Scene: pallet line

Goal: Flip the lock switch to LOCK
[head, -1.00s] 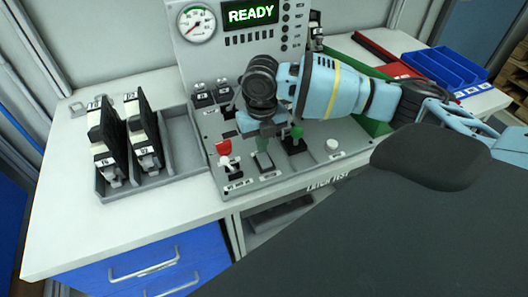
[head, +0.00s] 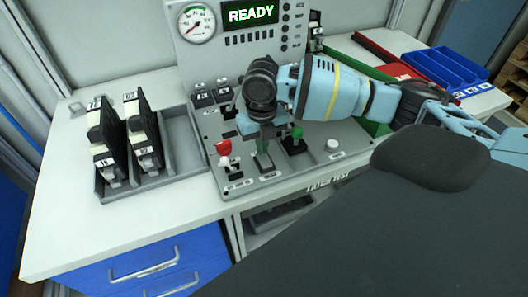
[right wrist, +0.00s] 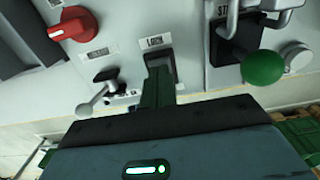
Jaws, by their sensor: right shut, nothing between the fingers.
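The lock switch (right wrist: 159,62) is a dark rocker below a LOCK label (right wrist: 155,42) in the right wrist view. In the head view its plate (head: 265,166) sits on the front of the grey console (head: 240,182). My right gripper (head: 263,146) is shut and empty, pointing down over the switch. Its dark green fingers (right wrist: 157,88) reach the switch in the right wrist view and cover part of it. I cannot tell whether they touch it or which way the rocker is tipped. My left gripper is not in view.
A red knob (right wrist: 73,23) and a small lever with a pale ball (head: 225,161) are left of the switch. A green-ball lever (head: 297,132) stands close on the right. A READY screen (head: 250,13) is behind. A grey tray (head: 183,142) holds dark modules at left.

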